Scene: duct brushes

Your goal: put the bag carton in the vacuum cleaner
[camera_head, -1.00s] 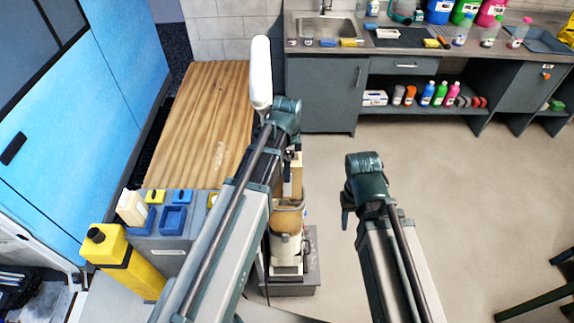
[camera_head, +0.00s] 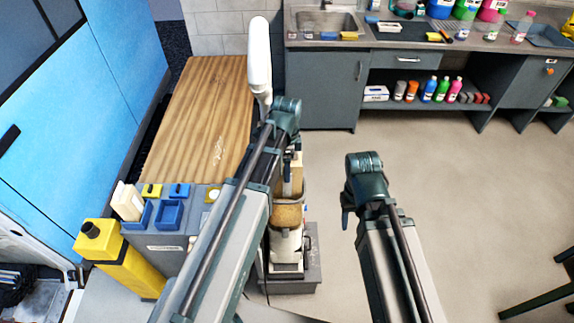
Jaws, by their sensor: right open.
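The upright vacuum cleaner (camera_head: 287,245) stands on a dark grey base behind my left forearm, with a tan part at its middle. A long white handle-like piece (camera_head: 259,55) rises above the arm and seems to belong to it. A cream, box-like piece (camera_head: 297,170) shows at the cleaner's upper part, partly hidden. A small cream carton (camera_head: 129,201) stands on the grey cart at left; I cannot tell which of these is the bag carton. My right gripper (camera_head: 346,217) is open and empty above the floor. My left gripper is mostly hidden near the cleaner; its jaws are unclear.
The grey cart (camera_head: 165,242) holds blue trays and yellow pieces, with a yellow container (camera_head: 125,265) beside it. A wooden surface (camera_head: 195,115) lies behind. A blue van (camera_head: 80,110) stands at left, and a counter (camera_head: 410,42) with bottles at the back.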

